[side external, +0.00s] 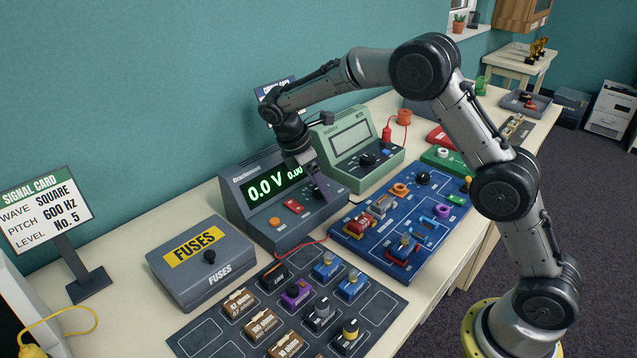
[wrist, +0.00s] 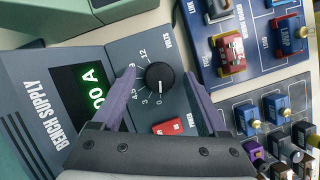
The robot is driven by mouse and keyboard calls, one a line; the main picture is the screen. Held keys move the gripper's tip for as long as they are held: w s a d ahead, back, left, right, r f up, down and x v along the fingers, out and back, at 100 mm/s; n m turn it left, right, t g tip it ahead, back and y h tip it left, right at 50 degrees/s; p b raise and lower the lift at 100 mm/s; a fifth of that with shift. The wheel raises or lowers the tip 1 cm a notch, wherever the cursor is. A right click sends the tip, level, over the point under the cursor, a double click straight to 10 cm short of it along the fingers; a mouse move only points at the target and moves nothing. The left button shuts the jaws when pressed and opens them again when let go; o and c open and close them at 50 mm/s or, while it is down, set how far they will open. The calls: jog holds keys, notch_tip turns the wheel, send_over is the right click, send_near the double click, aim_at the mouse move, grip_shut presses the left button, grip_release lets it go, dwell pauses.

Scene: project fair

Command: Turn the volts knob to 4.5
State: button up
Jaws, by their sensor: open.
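The bench supply (side external: 252,221) is a grey box whose green display reads 0.0 V. Its black volts knob (wrist: 160,76) shows in the wrist view, with a printed scale around it including 0, 3, 4.5 and 12. A white mark on the knob appears to point at 0. My gripper (wrist: 158,78) is open, with its purple fingers on either side of the knob and visible gaps between. In the side view my gripper (side external: 321,191) comes down at the right part of the supply's front and hides the knob.
A red power switch (wrist: 168,127) sits beside the knob. A green meter (side external: 358,142) stands just behind the supply. A blue circuit board (side external: 375,250) lies to the right, a fuses box (side external: 200,268) to the left, and a dark tray of parts (side external: 205,337) in front.

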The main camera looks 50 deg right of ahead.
grip_shut()
dwell(0.3)
jog(key=shift+m, duration=0.4)
jog(key=m+g, duration=0.1)
jog(key=m, duration=0.1)
jog(key=m+g+y, duration=0.1)
jog(key=m, duration=0.2)
jog(key=shift+w+d+r+m, duration=0.1)
jog(key=shift+w+d+m, duration=0.1)
jog(key=shift+m, duration=0.1)
jog(key=m+y, duration=0.2)
jog(key=m, duration=0.3)
jog(key=shift+g, duration=0.4)
jog(key=shift+m, duration=0.4)
grip_release()
